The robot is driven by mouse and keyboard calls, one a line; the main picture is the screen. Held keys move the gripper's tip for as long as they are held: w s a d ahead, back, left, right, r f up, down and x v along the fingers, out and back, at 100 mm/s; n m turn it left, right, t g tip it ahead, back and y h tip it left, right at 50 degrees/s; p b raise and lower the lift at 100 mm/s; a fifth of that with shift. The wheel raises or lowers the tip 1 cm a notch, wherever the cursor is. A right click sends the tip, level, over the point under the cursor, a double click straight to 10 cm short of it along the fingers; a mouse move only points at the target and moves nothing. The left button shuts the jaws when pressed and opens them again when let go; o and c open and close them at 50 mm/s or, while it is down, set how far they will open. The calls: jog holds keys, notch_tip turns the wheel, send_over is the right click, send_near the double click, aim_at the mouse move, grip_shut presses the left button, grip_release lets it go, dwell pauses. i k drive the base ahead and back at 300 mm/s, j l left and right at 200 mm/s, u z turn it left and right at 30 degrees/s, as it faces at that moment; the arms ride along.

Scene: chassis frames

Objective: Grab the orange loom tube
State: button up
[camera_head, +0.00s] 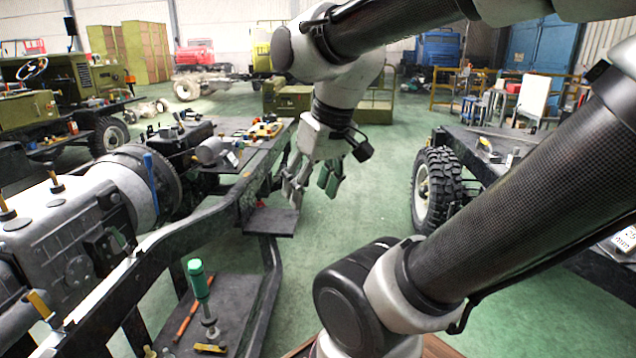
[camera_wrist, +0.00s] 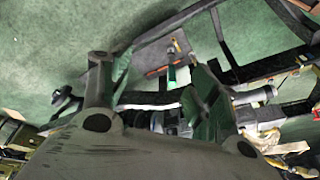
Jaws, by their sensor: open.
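A long thin orange piece (camera_head: 188,318), which looks like the loom tube, lies on a dark low shelf (camera_head: 240,300) at the lower left of the head view.
A chassis frame rail (camera_head: 232,207) runs between my gripper and the engine (camera_head: 60,230). A small dark step plate (camera_head: 271,222) is below my gripper. A yellow item (camera_head: 209,348) lies on the low shelf. A tyre (camera_head: 437,188) stands to the right, with clear green floor between.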

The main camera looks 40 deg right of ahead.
aim_at(176, 339)
jog(key=l+u, duration=0.35)
jog(key=l, duration=0.55)
jog(key=l+u, duration=0.35)
jog(key=l, duration=0.6)
jog(key=i+l+u, duration=0.4)
jog(key=l, duration=0.15)
jog(key=i+l+u, duration=0.1)
jog(key=l+u, duration=0.15)
jog(key=i+l+u, duration=0.15)
jog(key=i+l, duration=0.1)
jog(key=i, duration=0.1)
